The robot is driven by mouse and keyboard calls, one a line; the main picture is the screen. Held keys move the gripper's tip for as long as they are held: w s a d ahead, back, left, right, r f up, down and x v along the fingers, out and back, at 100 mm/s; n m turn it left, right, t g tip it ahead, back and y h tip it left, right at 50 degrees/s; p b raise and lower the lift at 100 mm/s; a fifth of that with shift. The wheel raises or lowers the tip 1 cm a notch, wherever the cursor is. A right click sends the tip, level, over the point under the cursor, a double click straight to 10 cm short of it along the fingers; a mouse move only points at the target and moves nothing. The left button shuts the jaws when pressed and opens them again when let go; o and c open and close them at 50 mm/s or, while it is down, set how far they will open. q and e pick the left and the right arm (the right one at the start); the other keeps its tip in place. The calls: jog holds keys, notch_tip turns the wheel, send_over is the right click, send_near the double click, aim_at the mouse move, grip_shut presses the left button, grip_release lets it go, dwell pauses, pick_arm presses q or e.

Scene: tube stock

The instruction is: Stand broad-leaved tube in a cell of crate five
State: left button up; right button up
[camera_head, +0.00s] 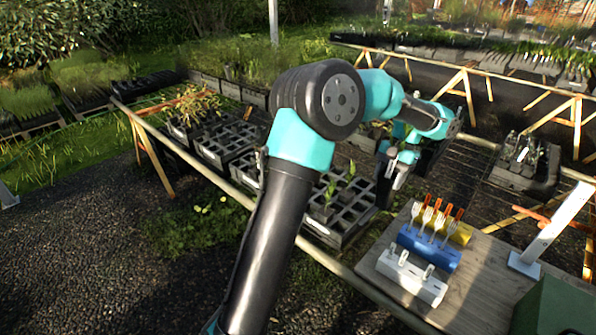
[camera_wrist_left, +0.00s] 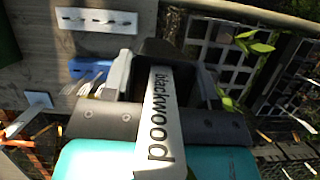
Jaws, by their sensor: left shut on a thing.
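My left gripper (camera_head: 392,182) hangs at the right end of the near dark crate (camera_head: 345,232). In the left wrist view it is shut on a dark tube (camera_wrist_left: 180,52), which carries a long pale label reading "blackwood" (camera_wrist_left: 160,120). Whether leaves grow from this tube is unclear, as the label and fingers cover much of it. The near crate's open cells also show beyond the gripper in the wrist view (camera_wrist_left: 222,72). Leafy green seedlings (camera_head: 329,191) stand in some of its cells. No crate number is readable. My right gripper is out of view.
More dark crates (camera_head: 228,147) run along the bench to the left, one with dry plants. A wooden board (camera_head: 478,280) at right carries white (camera_head: 412,278), blue (camera_head: 428,248) and yellow (camera_head: 461,234) holders with upright tags. A grey crate (camera_head: 525,170) of dark tubes stands at far right.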

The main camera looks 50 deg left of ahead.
pick_arm(q)
jog(key=s+a+f, duration=0.1)
jog(key=a+f, duration=0.3)
jog(key=a, duration=0.6)
jog(key=s+a+f, duration=0.2)
jog(key=a+f, duration=0.1)
jog(key=a, duration=0.7)
jog(key=s+a+f, duration=0.2)
jog(key=a+f, duration=0.2)
jog(key=a, duration=0.7)
jog(key=shift+f+n, duration=0.3)
jog(key=shift+f, duration=0.05)
jog(key=shift+s+f, duration=0.1)
jog(key=shift+f, duration=0.15)
jog(key=shift+f, duration=1)
jog(key=shift+f, duration=0.6)
notch_tip(320, 180, down, 8)
jog(key=shift+f, duration=0.2)
